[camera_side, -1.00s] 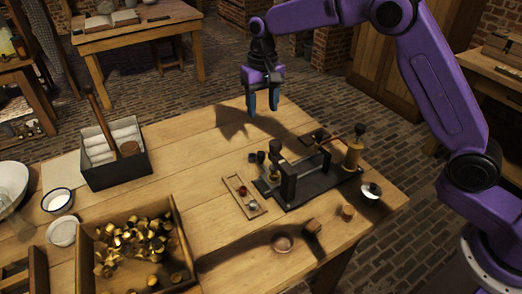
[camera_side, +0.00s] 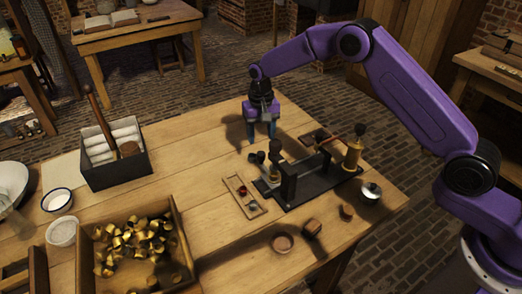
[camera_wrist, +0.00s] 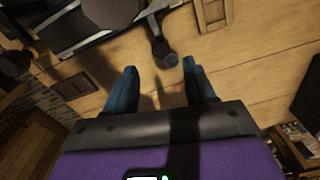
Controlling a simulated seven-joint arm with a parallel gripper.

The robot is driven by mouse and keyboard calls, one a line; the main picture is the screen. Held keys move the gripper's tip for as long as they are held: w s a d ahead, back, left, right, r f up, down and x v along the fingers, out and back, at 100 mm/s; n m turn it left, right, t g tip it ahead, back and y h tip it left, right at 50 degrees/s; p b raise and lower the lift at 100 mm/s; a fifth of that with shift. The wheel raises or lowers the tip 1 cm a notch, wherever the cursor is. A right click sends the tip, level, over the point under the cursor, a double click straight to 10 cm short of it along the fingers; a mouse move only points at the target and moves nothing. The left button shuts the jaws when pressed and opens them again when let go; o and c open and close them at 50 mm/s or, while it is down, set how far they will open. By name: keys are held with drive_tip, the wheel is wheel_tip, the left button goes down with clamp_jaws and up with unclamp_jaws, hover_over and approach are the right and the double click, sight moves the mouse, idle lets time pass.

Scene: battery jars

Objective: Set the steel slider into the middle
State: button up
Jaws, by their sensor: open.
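The dark metal apparatus (camera_side: 312,188) stands on the table at centre right, with an upright black block and small dark knobs at its left end. In the wrist view a pale steel rail (camera_wrist: 112,38) runs along it, and a dark round-ended knob (camera_wrist: 162,50) sticks out beside it. I cannot tell for sure which part is the steel slider. My gripper (camera_side: 261,138) is open and empty, pointing down above the table just behind the knobs. In the wrist view its blue fingertips (camera_wrist: 159,68) lie on either side of the knob's end, apparently without touching it.
A brass post (camera_side: 352,155) stands at the apparatus's right end. A small wooden tray (camera_side: 262,211) lies at its left. A crate of brass pieces (camera_side: 179,225) is at front left, and a black box (camera_side: 118,176) behind it.

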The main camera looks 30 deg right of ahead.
sight(261, 153)
wheel_tip(261, 153, down, 7)
idle(0.3)
drive_tip(key=shift+c, duration=0.3)
